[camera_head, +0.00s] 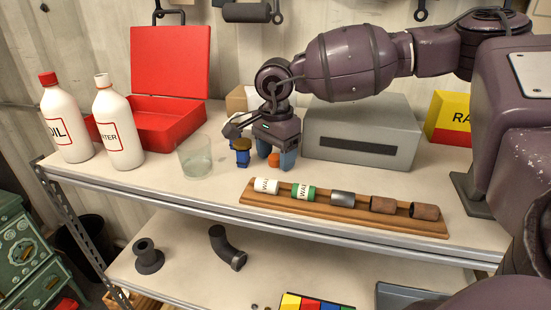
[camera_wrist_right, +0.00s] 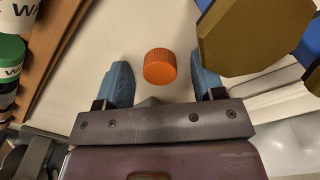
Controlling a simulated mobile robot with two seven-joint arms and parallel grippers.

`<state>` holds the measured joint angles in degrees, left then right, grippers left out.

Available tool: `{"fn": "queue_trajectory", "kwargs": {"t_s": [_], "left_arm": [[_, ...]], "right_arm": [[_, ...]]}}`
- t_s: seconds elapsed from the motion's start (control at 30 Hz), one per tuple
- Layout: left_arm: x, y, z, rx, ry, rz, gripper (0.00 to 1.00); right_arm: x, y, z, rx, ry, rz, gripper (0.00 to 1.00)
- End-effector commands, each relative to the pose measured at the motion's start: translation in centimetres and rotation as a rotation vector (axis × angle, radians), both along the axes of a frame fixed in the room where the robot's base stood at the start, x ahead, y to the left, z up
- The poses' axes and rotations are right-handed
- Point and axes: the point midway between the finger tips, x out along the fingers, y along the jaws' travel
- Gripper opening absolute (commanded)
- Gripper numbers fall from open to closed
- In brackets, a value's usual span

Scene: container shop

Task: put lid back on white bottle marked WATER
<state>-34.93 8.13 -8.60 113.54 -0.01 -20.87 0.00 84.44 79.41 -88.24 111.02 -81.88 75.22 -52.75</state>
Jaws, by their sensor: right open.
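The white bottle marked with a partly visible WATER label (camera_head: 118,130) stands upright at the left of the bench, its white neck uncapped. An orange ribbed lid (camera_head: 273,160) lies on the bench top, and it also shows in the right wrist view (camera_wrist_right: 160,67). My right gripper (camera_head: 276,157) is open and points down over the lid. In the right wrist view, its blue fingers (camera_wrist_right: 160,80) stand on either side of the lid, with gaps visible on both sides. My left gripper is not in view.
A blue object with a gold hexagonal top (camera_head: 241,152) stands close beside the right gripper. A clear glass (camera_head: 195,160), red-capped OIL bottle (camera_head: 65,120), red toolbox (camera_head: 172,125), grey box (camera_head: 362,135) and wooden rack of several cylinders (camera_head: 340,216) surround it.

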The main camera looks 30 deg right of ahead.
Motion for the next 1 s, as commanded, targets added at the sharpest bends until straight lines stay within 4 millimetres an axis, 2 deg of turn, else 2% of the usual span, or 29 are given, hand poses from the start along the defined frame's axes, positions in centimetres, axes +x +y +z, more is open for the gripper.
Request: {"fn": "queue_trajectory", "kwargs": {"t_s": [0.03,0.37,0.77,0.87,1.0], "left_arm": [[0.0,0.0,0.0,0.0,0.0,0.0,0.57],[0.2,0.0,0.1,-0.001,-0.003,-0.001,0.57],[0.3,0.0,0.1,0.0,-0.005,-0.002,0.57],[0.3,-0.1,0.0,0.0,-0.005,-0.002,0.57],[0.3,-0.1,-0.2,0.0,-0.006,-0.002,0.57]], "right_arm": [[0.0,0.0,0.0,0.0,0.0,0.0,0.59],[0.0,0.0,0.0,0.0,0.0,0.0,0.1],[0.0,0.0,0.4,-0.001,-0.001,0.0,0.1],[0.1,0.0,1.4,0.0,-0.003,0.0,0.1],[0.1,0.0,3.9,0.0,-0.004,-0.002,0.1]]}}
